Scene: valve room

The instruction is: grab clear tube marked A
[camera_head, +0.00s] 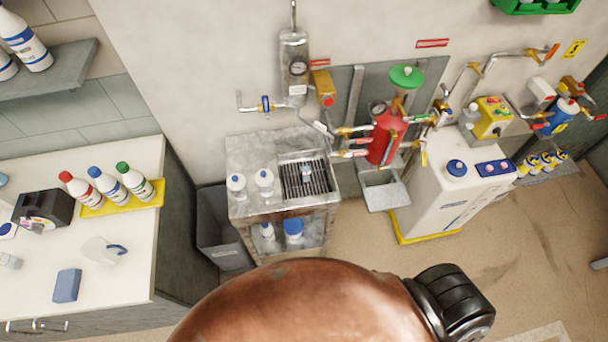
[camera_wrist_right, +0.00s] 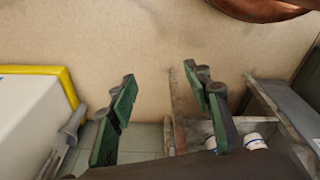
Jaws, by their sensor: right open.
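I cannot make out a clear tube marked A for certain in either view. A small clear item with a blue part (camera_head: 307,171) stands on the dark drain grate of the metal bench (camera_head: 258,150), but its marking is too small to read. My right gripper (camera_wrist_right: 165,92) shows in the right wrist view, with its green-padded fingers spread wide and nothing between them. It is above the floor, between the white cabinet and the metal bench. Neither gripper shows in the head view, and my left gripper is out of sight.
White bottles (camera_wrist_right: 254,141) sit low in the bench near the right finger. The white cabinet (camera_head: 447,185) with a yellow base stands right of the bench. A red cylinder (camera_head: 384,138) and pipes are behind. A grey bin (camera_head: 221,225) and white counter (camera_head: 120,225) are left.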

